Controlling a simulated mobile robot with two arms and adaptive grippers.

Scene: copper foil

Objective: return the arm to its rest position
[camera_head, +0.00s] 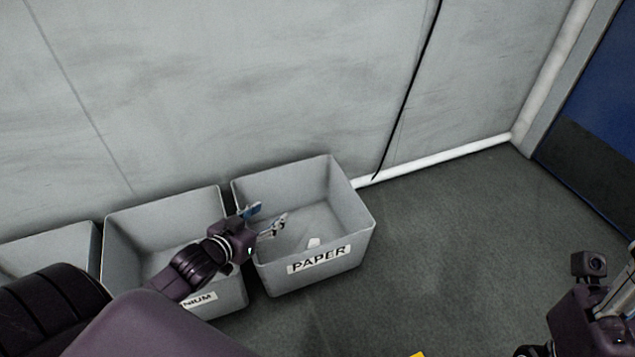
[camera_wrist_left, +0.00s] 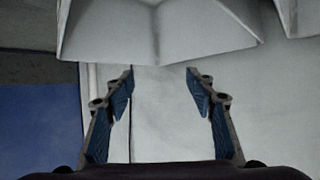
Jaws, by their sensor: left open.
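My left arm comes in from the lower left in the head view. Its gripper (camera_head: 266,220) is over the left side of the bin labelled PAPER (camera_head: 355,215), near the edge it shares with the neighbouring bin. The gripper is open and nothing is between its fingers. In the left wrist view the two blue-padded fingers (camera_wrist_left: 160,92) stand apart, with pale wall between them and a grey bin above. My right gripper (camera_head: 625,290) is partly in view at the lower right edge, and its fingertips are cut off or unclear.
A small white object (camera_head: 314,243) lies in the PAPER bin. A bin with a label ending in "NIUM" (camera_head: 125,222) stands left of it, and another grey bin (camera_head: 50,243) is farther left. The wall is behind them. The floor (camera_head: 450,230) to the right is clear, up to a blue door (camera_head: 600,90).

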